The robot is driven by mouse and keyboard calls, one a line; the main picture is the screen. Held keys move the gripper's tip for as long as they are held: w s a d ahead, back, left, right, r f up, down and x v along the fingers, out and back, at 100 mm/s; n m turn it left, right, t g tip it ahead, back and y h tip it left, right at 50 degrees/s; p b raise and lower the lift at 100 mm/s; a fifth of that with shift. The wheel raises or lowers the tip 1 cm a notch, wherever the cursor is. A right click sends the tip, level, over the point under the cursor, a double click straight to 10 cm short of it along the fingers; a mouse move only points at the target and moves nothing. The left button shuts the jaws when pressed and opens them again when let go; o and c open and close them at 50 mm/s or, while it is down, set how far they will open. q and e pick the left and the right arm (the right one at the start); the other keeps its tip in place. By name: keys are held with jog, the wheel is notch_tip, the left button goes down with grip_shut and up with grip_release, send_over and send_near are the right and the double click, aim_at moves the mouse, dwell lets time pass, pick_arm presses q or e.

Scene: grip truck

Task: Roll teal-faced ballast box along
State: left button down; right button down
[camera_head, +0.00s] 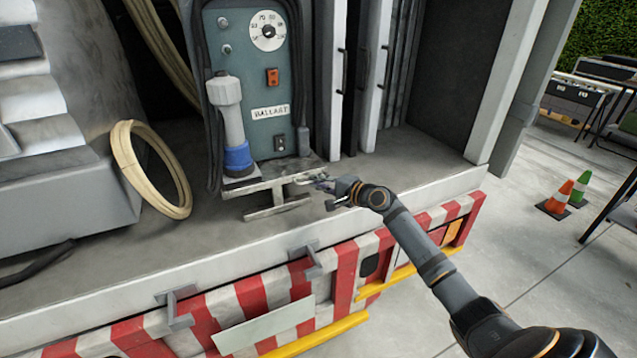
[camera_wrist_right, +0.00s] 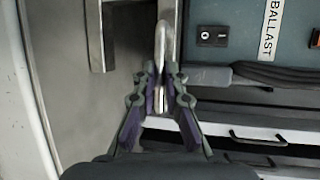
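The teal-faced ballast box (camera_head: 245,85) stands upright on the truck bed, with a dial, an orange switch and a BALLAST label. Its teal face also shows in the right wrist view (camera_wrist_right: 225,50). A pale metal bar frame (camera_head: 277,192) sticks out low at its front. My right gripper (camera_head: 324,187) is at the right end of this frame. In the right wrist view, its fingers (camera_wrist_right: 161,82) close in on both sides of a metal bar (camera_wrist_right: 162,40). My left gripper is out of view.
A grey and blue cylinder (camera_head: 230,120) stands at the box's front left. A coiled cream hose (camera_head: 150,168) lies to the left. Grey posts (camera_head: 375,75) stand close on the right. The bed's front edge (camera_head: 250,260) carries striped panels. Bare bed (camera_head: 425,160) lies right of the posts.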

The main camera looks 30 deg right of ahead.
jog(key=c, duration=1.5)
grip_release()
jog(key=shift+s+f, duration=0.25)
jog(key=shift+o, duration=0.4)
jog(key=shift+r, duration=0.15)
jog(key=v, duration=0.7)
jog(key=shift+s, duration=0.15)
